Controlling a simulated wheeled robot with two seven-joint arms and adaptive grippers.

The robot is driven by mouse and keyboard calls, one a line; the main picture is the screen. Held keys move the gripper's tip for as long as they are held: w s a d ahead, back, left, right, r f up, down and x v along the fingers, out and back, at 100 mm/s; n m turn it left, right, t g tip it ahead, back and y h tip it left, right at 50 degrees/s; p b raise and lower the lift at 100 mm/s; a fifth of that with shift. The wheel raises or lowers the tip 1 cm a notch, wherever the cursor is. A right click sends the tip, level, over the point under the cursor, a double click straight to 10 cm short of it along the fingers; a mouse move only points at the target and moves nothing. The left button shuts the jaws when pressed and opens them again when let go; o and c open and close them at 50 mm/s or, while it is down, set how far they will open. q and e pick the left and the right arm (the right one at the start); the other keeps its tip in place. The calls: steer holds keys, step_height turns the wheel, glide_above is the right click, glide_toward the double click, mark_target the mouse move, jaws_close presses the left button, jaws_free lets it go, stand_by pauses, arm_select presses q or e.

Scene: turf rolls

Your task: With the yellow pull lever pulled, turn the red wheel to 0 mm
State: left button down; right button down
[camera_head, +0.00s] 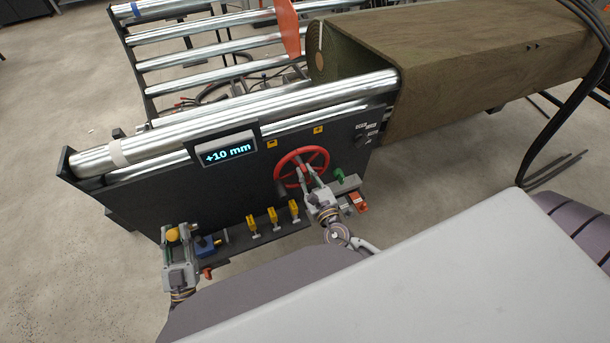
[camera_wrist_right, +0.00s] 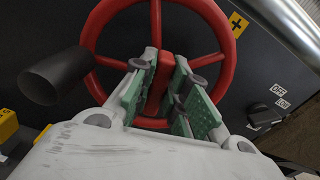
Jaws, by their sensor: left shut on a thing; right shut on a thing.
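The red wheel (camera_head: 325,160) sits on the front of the dark panel and also shows large in the right wrist view (camera_wrist_right: 228,50). My right gripper (camera_head: 308,183) is at the wheel. In the right wrist view its green-padded fingers (camera_wrist_right: 162,88) are closed on a red spoke near the hub. The yellow pull lever (camera_head: 173,234) shows its knob at the panel's lower left. My left gripper (camera_head: 176,243) is shut around it; the fingers partly hide it. The display (camera_head: 229,149) on the panel reads "+10 mm".
Several small yellow levers (camera_head: 273,214) stand on a ledge between my grippers. A blue block (camera_head: 207,245) is beside my left gripper. A green knob (camera_head: 338,175) and an orange-red part (camera_head: 359,201) are right of the wheel. Steel rollers (camera_head: 240,115) and a turf roll (camera_head: 450,75) lie above.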

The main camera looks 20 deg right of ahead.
steer(key=shift+n, duration=0.3)
steer(key=shift+s+a+f+n, duration=0.15)
steer(key=shift+f+n, duration=0.15)
steer(key=shift+n, duration=2.9)
steer(key=shift+w+a+f+n, duration=0.1)
steer(key=shift+f+n, duration=0.2)
steer(key=shift+n, duration=2.9)
steer(key=shift+s+a+f+n, duration=0.15)
steer(key=shift+f+n, duration=0.15)
steer(key=shift+n, duration=2.9)
steer(key=shift+w, duration=0.1)
steer(key=c, duration=1.4)
jaws_free()
steer(key=shift+w, duration=0.1)
steer(key=shift+r, duration=0.1)
steer(key=shift+r, duration=0.1)
